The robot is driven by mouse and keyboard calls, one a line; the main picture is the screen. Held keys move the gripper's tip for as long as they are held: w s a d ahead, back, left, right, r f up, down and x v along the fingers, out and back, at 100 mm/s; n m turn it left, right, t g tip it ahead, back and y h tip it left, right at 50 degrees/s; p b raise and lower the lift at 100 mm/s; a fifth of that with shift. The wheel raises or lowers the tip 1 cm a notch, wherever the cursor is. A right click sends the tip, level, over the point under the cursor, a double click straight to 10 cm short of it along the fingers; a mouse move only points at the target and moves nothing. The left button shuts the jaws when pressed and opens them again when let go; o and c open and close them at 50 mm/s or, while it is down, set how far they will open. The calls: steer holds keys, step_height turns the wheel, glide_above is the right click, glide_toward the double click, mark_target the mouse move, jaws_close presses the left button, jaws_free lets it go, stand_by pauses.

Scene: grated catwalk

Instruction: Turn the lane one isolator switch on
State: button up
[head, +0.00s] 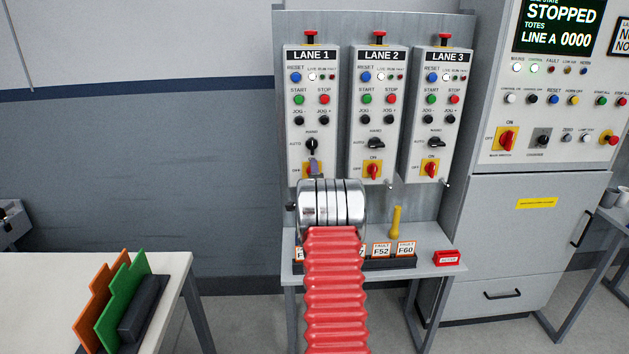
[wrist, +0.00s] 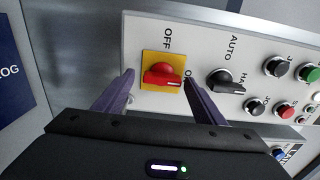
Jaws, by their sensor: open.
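The lane one isolator switch is a red handle (wrist: 162,76) on a yellow plate, low on the LANE 1 panel (head: 311,130). In the wrist view its marked end points right, toward the partly hidden ON label; OFF is at the top. My gripper (wrist: 158,77) is open, with its two purple fingers on either side of the switch and no visible grip on it. In the head view my gripper (head: 314,167) covers much of the switch and its yellow plate (head: 306,168). Whether a finger touches the handle cannot be told.
The black AUTO/HAND selector (wrist: 225,82) is close beside the right finger. LANE 2 (head: 377,130) and LANE 3 (head: 437,120) panels stand to the right with similar switches. Below is a grey shelf (head: 445,268) with fault tags (head: 406,249) and a yellow handle (head: 396,220).

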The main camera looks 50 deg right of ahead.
steer(key=v, duration=1.3)
steer(key=shift+s+a, duration=0.3)
steer(key=shift+f, duration=0.1)
stand_by(0.4)
